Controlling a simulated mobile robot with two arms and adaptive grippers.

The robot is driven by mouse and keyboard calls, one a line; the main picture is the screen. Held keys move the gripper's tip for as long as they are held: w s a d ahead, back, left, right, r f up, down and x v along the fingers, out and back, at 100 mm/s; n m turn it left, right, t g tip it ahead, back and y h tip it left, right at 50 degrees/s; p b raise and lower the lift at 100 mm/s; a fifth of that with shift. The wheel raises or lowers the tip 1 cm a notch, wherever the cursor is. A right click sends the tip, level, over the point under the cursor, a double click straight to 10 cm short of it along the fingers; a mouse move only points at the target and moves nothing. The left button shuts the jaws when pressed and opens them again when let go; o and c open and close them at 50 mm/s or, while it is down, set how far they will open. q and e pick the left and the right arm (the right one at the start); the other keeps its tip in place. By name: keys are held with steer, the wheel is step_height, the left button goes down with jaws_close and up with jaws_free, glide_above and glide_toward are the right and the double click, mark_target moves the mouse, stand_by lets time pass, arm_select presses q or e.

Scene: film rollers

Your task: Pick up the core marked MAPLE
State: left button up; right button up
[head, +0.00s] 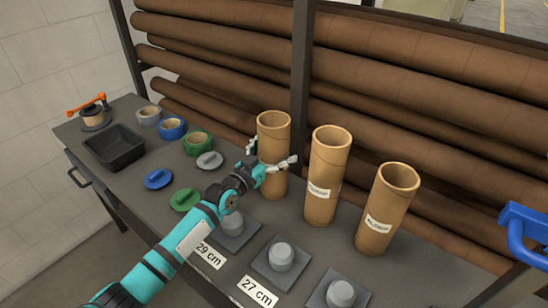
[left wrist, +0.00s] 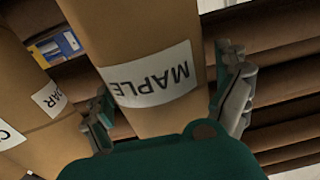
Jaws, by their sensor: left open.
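Three upright brown cardboard cores stand on the bench. The leftmost core (head: 274,128) is at my left gripper (head: 271,157), which is open with one finger on each side of it. In the left wrist view this core (left wrist: 140,35) carries a white label reading MAPLE (left wrist: 152,75), upside down, between the fingers of my left gripper (left wrist: 168,103). I cannot tell whether either finger touches it. The middle core (head: 326,155) and right core (head: 393,185) have labels too small to read surely. In the left wrist view, a neighbouring core (left wrist: 25,80) shows part of a label, "DAR". My right gripper is out of view.
Grey pegged bases (head: 281,257) stand in front, with cards reading 29 cm (head: 209,255) and 27 cm (head: 258,291). A black tray (head: 114,148), tape rolls (head: 197,143) and coloured discs (head: 158,179) lie left. Long brown rolls (head: 430,75) fill the rack behind. A blue handle (head: 525,228) is at right.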

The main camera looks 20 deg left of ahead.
arm_select(q)
steer(key=c, duration=1.3)
steer(key=shift+r, duration=0.1)
steer(key=shift+c, duration=0.2)
steer(key=shift+w, duration=0.1)
